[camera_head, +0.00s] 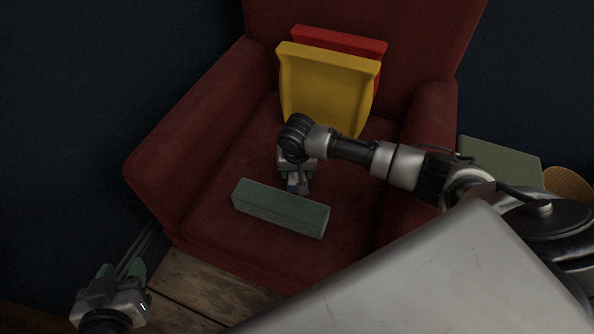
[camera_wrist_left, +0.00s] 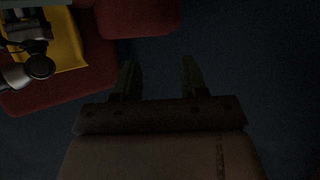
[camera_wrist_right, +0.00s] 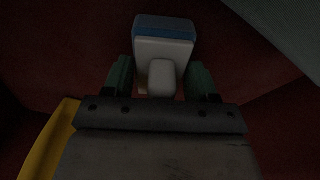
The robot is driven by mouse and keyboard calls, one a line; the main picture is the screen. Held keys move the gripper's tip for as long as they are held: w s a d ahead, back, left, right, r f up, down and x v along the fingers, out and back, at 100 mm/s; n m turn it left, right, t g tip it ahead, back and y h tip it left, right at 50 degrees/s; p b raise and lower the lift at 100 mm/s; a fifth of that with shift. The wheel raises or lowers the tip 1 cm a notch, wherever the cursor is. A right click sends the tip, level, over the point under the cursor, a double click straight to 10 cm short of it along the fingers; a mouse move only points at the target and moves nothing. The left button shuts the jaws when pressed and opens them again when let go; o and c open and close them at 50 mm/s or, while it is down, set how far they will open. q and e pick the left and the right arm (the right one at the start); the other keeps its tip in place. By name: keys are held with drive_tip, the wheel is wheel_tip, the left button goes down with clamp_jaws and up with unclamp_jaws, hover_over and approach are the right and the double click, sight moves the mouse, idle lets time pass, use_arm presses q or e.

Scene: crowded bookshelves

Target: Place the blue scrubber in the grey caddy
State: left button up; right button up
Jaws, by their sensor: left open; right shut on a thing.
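The blue scrubber (camera_wrist_right: 165,27), with a blue pad and a pale body and handle, is held between the fingers of my right gripper (camera_wrist_right: 162,78). In the head view my right gripper (camera_head: 297,178) hangs over the armchair seat, just behind the grey caddy; the scrubber there is small and partly hidden. The grey caddy (camera_head: 280,212) is a long grey-green box lying on the seat. Part of it seems to show in the right wrist view (camera_wrist_right: 285,30). Its inside cannot be made out. My left gripper (camera_head: 120,272) is open and empty, low at the left, away from the chair.
The red armchair (camera_head: 190,135) has raised arms on both sides. A yellow panel-like object (camera_head: 325,85) and a red one (camera_head: 345,42) lean on its backrest. A green flat thing (camera_head: 500,160) and a round tan item (camera_head: 568,183) are at the right. Wooden floor (camera_head: 185,280) lies in front.

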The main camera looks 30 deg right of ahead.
drive_tip(key=o, duration=0.4)
drive_tip(key=shift+f, duration=0.1)
drive_tip(key=o, duration=0.4)
